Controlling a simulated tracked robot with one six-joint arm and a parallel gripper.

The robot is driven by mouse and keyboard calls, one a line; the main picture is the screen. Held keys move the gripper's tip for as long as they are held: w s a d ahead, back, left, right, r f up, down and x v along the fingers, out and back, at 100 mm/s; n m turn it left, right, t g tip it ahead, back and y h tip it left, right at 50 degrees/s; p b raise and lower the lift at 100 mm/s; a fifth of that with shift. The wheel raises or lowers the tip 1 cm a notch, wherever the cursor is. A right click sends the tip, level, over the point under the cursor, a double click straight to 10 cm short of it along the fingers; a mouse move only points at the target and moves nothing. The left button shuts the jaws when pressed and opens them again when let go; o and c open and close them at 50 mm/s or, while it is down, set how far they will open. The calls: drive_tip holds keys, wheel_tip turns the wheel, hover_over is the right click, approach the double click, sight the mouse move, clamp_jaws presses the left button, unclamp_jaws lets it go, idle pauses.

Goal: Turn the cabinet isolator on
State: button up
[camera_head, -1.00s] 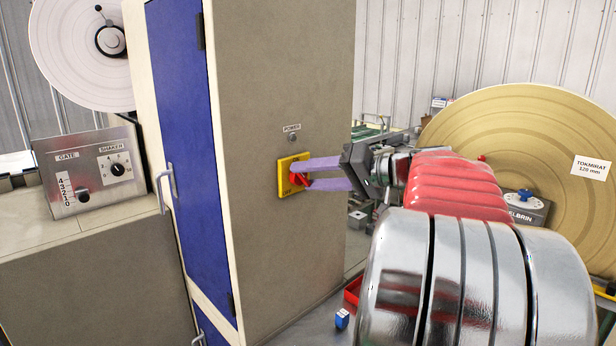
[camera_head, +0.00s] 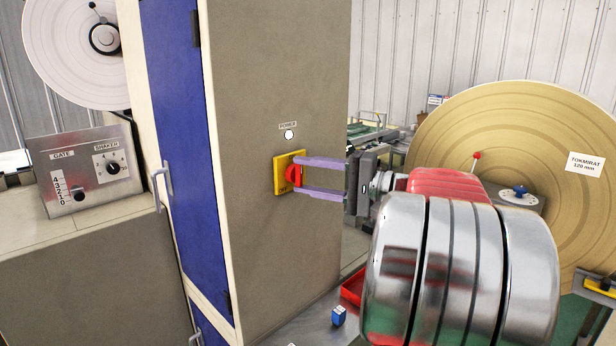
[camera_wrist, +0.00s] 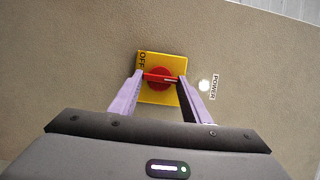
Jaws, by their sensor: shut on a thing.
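The isolator is a yellow plate (camera_head: 281,187) with a red handle (camera_head: 292,176) on the grey side of the cabinet (camera_head: 270,80). My gripper (camera_head: 298,175) has its two purple fingers shut on the red handle, one above and one below. In the wrist view the handle (camera_wrist: 160,77) lies across between the fingertips, with a pale mark toward the POWER label side. The word OFF shows at one corner of the plate (camera_wrist: 155,97); any ON word is hidden or unreadable. The POWER lamp (camera_head: 288,134) above the plate glows white.
The blue cabinet door (camera_head: 180,130) with its handle is at left, beside a GATE and SHAKER control box (camera_head: 85,170). A large tan reel (camera_head: 510,130) stands at right behind my arm. A small blue block (camera_head: 338,316) and red tray (camera_head: 352,290) lie below.

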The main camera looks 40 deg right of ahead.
drive_tip(key=shift+d+f, duration=0.15)
drive_tip(key=shift+f, duration=0.05)
drive_tip(key=o, duration=1)
drive_tip(key=shift+r, duration=0.1)
drive_tip(key=shift+o, duration=0.2)
drive_tip(key=v, duration=1.3)
drive_tip(key=shift+s, duration=0.4)
drive_tip(key=shift+d, duration=0.1)
